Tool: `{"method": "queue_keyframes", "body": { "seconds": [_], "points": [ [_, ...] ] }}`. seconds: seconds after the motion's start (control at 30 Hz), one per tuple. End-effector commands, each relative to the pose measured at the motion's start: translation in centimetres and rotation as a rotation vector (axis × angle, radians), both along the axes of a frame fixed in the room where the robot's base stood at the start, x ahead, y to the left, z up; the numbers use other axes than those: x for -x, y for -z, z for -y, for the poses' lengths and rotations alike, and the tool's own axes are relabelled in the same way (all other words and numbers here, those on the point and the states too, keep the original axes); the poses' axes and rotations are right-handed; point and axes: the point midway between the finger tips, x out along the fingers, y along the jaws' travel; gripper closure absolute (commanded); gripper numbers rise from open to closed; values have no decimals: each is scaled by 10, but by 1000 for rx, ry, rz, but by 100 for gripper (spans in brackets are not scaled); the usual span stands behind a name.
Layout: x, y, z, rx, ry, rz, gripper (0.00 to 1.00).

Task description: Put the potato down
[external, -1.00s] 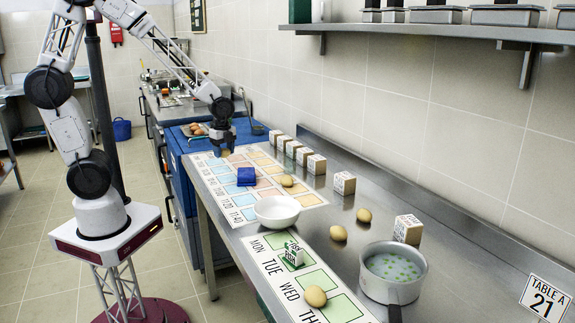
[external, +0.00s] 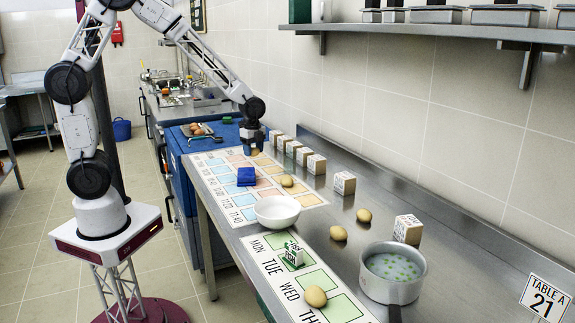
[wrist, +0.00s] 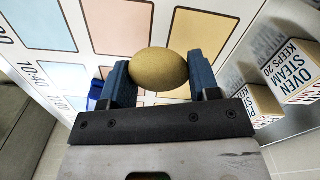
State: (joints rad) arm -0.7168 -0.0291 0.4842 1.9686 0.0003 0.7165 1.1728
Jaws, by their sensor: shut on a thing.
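My gripper (external: 252,143) is over the far part of the timetable chart (external: 207,176) on the steel counter. In the wrist view my gripper (wrist: 160,85) is shut on a tan potato (wrist: 160,67), held between two blue fingers. Below it are pale blue, pink and yellow chart cells. The gap between potato and chart is hard to judge. Other potatoes are on the counter: one on the chart (external: 287,181), two near the wall, (external: 364,215) and (external: 338,233), and one on the weekday chart (external: 316,296).
A blue block (external: 246,176) lies on the timetable chart, and a white bowl (external: 277,211) stands at its near end. A pot (external: 392,273) stands at the near right. Several printed boxes (external: 317,164) line the wall side. A green and white holder (external: 293,257) stands on the weekday chart.

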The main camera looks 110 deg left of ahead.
Motion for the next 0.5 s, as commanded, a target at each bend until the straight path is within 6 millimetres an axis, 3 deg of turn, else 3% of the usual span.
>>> {"method": "queue_keyframes", "body": {
  "seconds": [0.23, 0.5],
  "points": [
    [-21, 3, -18, 1, 0, 0, 68],
    [-27, 4, -23, 0, 0, -1, 68]
  ]
}}
